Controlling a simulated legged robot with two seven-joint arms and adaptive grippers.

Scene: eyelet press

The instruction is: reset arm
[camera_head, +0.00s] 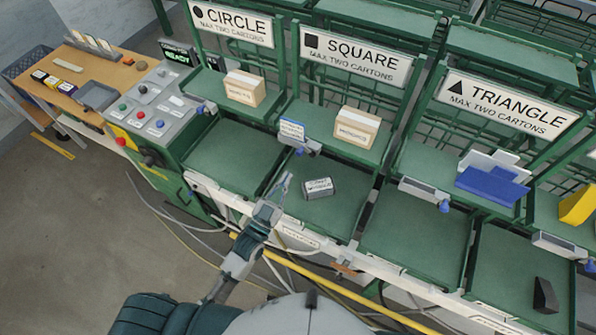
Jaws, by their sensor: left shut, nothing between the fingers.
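My left arm comes up from the bottom of the head view. My left gripper (283,188) is shut and empty. It shows over the front part of the green tray under the SQUARE sign (355,55), left of a small grey labelled block (318,187) lying in that tray. The fingertips look apart from the block. My right gripper is not in view.
Cartons stand on the shelves under the CIRCLE sign (231,22), such as this one (244,88), and under SQUARE (356,127). A blue bin (492,186) sits under the TRIANGLE sign (507,104). A control panel (150,110) stands left. Yellow rail (330,285) and cables run in front.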

